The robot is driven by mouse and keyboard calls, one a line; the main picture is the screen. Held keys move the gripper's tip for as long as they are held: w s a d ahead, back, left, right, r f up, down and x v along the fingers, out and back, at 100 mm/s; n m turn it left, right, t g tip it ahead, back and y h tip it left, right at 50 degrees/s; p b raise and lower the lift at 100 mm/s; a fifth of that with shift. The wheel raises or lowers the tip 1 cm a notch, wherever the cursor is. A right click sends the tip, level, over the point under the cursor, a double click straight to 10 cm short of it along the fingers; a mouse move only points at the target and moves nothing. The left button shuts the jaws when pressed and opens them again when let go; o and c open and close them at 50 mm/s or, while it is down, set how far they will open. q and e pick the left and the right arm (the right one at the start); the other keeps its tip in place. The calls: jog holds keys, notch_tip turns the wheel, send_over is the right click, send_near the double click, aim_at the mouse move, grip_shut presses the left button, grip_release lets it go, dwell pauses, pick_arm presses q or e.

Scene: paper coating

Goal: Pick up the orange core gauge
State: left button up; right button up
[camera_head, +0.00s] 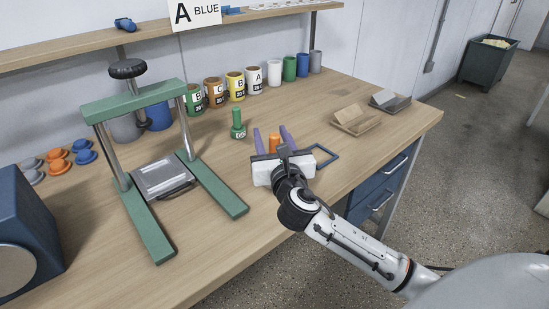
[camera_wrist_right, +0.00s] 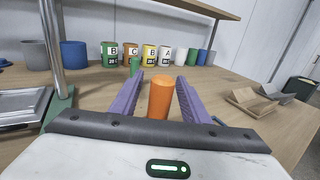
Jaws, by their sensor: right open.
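The orange core gauge (camera_head: 274,143) is an upright orange cylinder on the wooden bench. In the right wrist view the gauge (camera_wrist_right: 159,100) stands between the two purple fingers, with a visible gap on each side. My right gripper (camera_head: 270,133) is open, its fingers reaching forward along the bench on either side of the gauge. The gauge's lower part is hidden behind the gripper body in both views. My left gripper is not in view.
A green press frame (camera_head: 135,102) is farther left. A blue square frame (camera_head: 326,156) lies right of the gripper.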

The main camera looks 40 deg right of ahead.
grip_shut()
jog(key=shift+r, duration=0.1)
